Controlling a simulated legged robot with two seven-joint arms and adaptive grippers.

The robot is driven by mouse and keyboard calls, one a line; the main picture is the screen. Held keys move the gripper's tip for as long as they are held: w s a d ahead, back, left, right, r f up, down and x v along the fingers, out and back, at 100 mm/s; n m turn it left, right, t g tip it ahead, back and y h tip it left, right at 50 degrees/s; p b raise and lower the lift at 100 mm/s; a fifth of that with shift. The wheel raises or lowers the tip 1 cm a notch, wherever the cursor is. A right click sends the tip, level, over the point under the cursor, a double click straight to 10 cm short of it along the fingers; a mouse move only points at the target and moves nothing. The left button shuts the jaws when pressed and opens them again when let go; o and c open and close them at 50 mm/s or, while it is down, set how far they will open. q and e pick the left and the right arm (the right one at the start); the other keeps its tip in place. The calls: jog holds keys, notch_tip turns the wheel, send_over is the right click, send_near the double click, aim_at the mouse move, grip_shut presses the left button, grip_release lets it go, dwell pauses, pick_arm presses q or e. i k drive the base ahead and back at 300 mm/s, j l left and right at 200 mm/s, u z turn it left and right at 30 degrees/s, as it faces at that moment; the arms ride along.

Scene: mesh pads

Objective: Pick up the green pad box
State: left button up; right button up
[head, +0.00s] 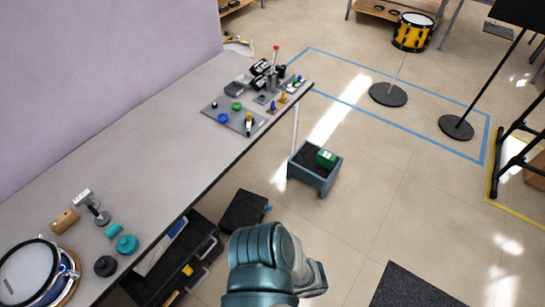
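A small green box (326,158), which looks like the green pad box, is at the far right corner of a grey-blue open-topped bin (322,184) on the floor. The bin's inside looks dark, and I cannot tell how deep the box sits in it. One of my teal arm links shows at the bottom middle, well nearer than the bin. Neither of my grippers is in view.
A long grey table (170,150) runs along the left wall, with a drum (28,270) and small parts on it. A black case (243,211) and open toolbox (180,265) lie on the floor beside it. Round-based stands (388,95) are beyond; floor right of the bin is clear.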

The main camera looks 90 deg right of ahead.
aim_at(327, 159)
jog(key=z, duration=3.55)
jog(key=i+l, duration=0.1)
jog(key=i, duration=0.3)
